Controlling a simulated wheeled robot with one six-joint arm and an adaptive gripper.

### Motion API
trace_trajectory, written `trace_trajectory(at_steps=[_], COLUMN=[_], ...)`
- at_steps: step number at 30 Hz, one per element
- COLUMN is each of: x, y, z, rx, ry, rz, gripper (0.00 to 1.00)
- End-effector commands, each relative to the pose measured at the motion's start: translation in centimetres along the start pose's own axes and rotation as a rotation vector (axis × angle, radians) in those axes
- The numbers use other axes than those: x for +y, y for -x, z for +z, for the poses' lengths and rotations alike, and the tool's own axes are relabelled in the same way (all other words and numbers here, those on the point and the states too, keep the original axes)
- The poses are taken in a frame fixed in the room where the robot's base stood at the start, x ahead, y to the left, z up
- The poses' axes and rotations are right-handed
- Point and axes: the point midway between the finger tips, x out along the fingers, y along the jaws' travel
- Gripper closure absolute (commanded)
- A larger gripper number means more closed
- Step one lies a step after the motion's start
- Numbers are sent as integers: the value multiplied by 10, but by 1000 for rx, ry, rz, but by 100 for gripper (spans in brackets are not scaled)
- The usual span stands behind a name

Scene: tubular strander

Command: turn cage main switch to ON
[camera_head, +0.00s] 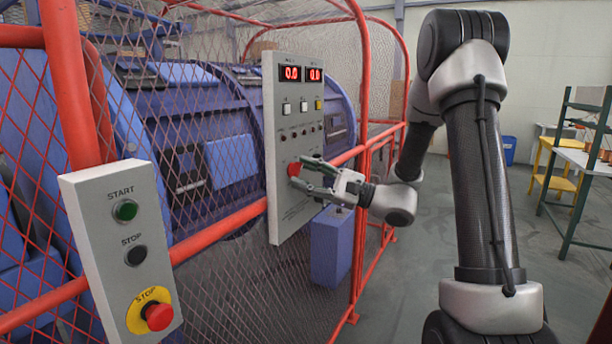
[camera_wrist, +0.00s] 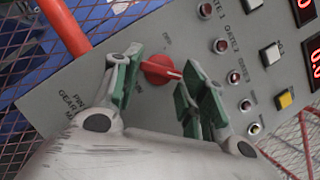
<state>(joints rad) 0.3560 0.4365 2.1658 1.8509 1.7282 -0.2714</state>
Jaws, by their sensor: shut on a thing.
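The cage main switch, a red rotary knob (camera_head: 293,169), sits low on the tall grey control panel (camera_head: 286,219). In the wrist view the red knob (camera_wrist: 157,68) lies between my fingertips, with its pointer toward the right of that picture. The small labels around it are too blurred to read surely. My gripper (camera_head: 306,173) is at the panel face, its green-padded fingers on either side of the knob and shut on it. In the wrist view my gripper (camera_wrist: 160,66) hides part of the panel's lower lettering.
Red displays (camera_head: 303,74), several buttons and lamps sit above the knob. A nearer grey box (camera_head: 126,255) carries START, STOP and a red emergency stop (camera_head: 157,316). Red rails (camera_head: 220,231) and mesh guard the blue machine. Open floor (camera_head: 410,270) lies to the right.

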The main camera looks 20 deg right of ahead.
Motion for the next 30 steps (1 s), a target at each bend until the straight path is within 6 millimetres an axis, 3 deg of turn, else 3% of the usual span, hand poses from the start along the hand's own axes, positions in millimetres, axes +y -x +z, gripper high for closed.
trace_trajectory(at_steps=[9,10,13,23,26,30], x=[1,1,1,0,0,-1], y=[0,0,0,2,10,37], z=[0,0,0,0,-1,-1], rx=[2,2,1,1,2,4], ry=[-4,-3,-3,-1,-1,-1], rz=[1,1,1,0,-2,-3], gripper=[82,52,36,36,36,36])
